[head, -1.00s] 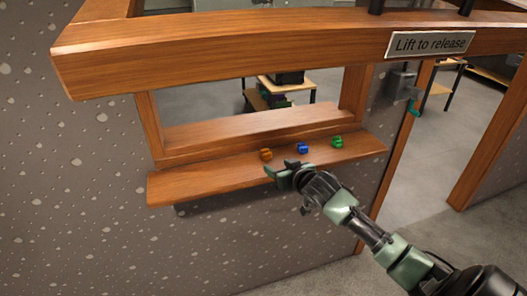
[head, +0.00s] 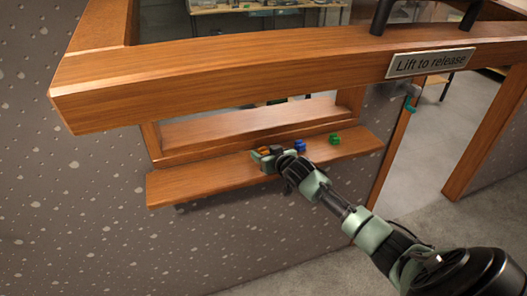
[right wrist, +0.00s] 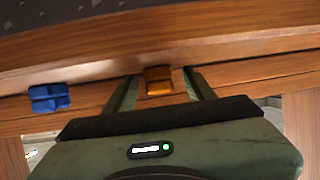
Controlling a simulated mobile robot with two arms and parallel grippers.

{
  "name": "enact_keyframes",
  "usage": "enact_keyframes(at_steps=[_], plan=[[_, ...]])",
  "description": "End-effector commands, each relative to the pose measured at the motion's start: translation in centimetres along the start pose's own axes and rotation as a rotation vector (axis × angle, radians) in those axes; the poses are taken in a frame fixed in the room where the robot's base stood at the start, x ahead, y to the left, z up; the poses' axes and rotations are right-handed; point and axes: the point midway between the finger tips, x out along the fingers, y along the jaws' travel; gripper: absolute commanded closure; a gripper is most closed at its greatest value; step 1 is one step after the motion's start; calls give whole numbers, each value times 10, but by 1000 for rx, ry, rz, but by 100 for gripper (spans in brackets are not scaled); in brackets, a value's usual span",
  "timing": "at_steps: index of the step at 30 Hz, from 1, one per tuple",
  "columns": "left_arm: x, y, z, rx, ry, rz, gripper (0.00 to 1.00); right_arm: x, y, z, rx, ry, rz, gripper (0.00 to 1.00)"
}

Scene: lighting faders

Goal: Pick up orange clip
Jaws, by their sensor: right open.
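The orange clip (right wrist: 158,80) lies on the wooden ledge. In the right wrist view it sits between the two open fingers of my right gripper (right wrist: 160,88), with a gap showing on each side. In the head view the orange clip (head: 264,151) is partly hidden behind my right gripper (head: 266,160), which reaches over the ledge from the right. My left gripper does not show.
A blue clip (head: 300,145) and a green clip (head: 335,138) lie on the ledge (head: 205,181) to the right of the orange one. A thick wooden beam (head: 230,72) with a "Lift to release" sign (head: 430,62) crosses above. The ledge's left end is bare.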

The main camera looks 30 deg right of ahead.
Motion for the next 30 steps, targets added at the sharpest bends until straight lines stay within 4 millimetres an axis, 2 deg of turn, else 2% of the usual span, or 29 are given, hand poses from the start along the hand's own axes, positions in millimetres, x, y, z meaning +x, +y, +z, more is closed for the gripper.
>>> enact_keyframes(at_steps=[8,12,14,24,30], plan=[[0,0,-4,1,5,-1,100,2,0,0,-1,1,0,45],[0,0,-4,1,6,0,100,2,0,0,-1,1,0,84],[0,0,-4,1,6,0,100,2,0,0,-1,1,0,100],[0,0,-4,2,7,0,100,1,0,-2,-1,2,0,100],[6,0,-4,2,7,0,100,-5,1,-18,-2,5,0,100]])
